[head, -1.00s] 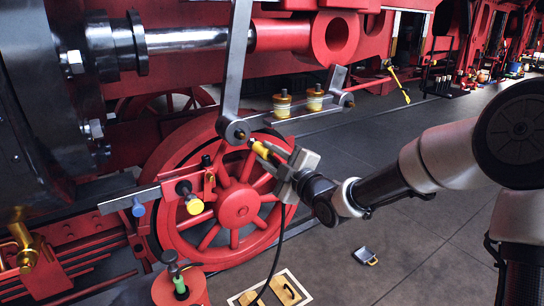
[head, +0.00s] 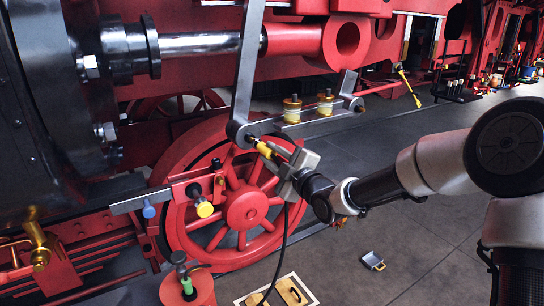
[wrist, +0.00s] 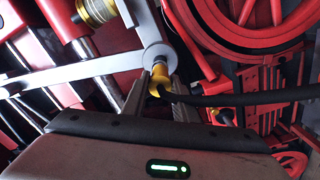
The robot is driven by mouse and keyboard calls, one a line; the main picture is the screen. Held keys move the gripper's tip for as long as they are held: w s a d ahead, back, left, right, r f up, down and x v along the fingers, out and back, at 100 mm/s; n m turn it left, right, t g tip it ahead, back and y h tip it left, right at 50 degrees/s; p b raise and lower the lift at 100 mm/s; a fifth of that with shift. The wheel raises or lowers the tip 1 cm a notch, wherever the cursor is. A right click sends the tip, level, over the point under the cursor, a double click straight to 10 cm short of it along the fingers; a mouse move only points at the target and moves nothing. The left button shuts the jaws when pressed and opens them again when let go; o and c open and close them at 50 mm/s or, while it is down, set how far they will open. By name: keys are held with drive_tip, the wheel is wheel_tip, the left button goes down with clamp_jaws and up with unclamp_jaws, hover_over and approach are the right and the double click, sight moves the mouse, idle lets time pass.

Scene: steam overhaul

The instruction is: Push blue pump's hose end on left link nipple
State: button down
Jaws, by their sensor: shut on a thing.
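My gripper (head: 275,157) is shut on the yellow hose end (head: 265,150), with a black hose (head: 285,235) hanging down from it. The hose end also shows between the fingers in the wrist view (wrist: 158,86). Its tip points at the small metal nipple (wrist: 159,64) on the round lower end of the grey link (head: 238,131). Tip and nipple are very close and roughly in line; I cannot tell whether the hose end is seated. The blue pump cannot be made out; the hose runs out of the bottom of the head view.
A red spoked wheel (head: 245,210) stands just behind my gripper. Two brass-coloured cups (head: 292,108) sit on the rod to the right. A bar with blue and yellow knobs (head: 205,209) is at lower left.

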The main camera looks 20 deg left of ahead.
drive_tip(key=shift+w+a, duration=0.15)
drive_tip(key=shift+a, duration=0.05)
drive_tip(key=shift+b+x, duration=1.1)
drive_tip(key=shift+w+a+r, duration=0.1)
drive_tip(key=shift+w+a, duration=0.05)
drive_tip(key=shift+a, duration=0.05)
drive_tip(key=c, duration=1.3)
unclamp_jaws()
drive_tip(key=shift+c, duration=0.2)
